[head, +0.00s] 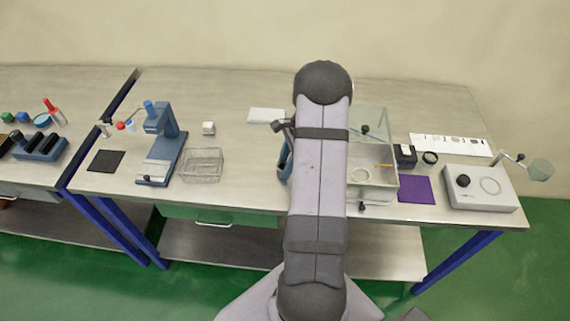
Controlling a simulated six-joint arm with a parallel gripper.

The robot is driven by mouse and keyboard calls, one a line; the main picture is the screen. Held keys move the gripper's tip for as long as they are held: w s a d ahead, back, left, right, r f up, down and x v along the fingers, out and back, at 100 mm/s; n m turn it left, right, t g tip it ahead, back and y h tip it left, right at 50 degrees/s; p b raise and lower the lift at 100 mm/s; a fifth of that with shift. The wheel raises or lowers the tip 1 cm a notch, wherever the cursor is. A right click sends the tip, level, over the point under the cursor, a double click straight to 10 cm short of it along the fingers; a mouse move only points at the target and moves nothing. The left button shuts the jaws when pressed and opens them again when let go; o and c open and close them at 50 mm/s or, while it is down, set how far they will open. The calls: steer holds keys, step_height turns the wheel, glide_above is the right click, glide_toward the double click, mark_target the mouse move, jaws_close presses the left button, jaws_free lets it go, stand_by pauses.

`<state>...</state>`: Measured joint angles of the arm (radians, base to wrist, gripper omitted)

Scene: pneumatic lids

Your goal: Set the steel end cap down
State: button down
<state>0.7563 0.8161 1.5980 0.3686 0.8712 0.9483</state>
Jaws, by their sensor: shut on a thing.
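My arm rises through the middle of the head view, and its upper link covers part of the bench. A small round dark-sided piece with a pale top (429,158) stands on the right of the bench, too small to identify. A purple mat (416,190) lies in front of it with its visible surface bare.
A blue press (167,130), a wire basket (203,165) and a black mat (105,161) are on the left. A clear-walled box (372,188) stands right of my arm. A grey device (481,189) sits near the right end. Bench (245,165) between basket and arm is clear.

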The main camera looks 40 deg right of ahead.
steer(key=shift+f, duration=0.1)
steer(key=c, duration=1.3)
jaws_free()
steer(key=b+v, duration=0.4)
steer(key=v, duration=0.8)
steer(key=a+n, duration=0.6)
steer(key=a, duration=0.4)
steer(key=s+a+f+n+h, duration=0.1)
steer(key=s+a+f+n, duration=0.1)
steer(key=s+a+n, duration=0.4)
steer(key=s+a+f+n+g+h, duration=0.1)
steer(key=s+a+f+n+h, duration=0.1)
steer(key=s+a+n, duration=0.5)
steer(key=a+n, duration=0.3)
steer(key=a, duration=0.2)
steer(key=shift+s+a+f+n, duration=0.3)
steer(key=shift+s+f, duration=0.05)
steer(key=shift+f, duration=0.05)
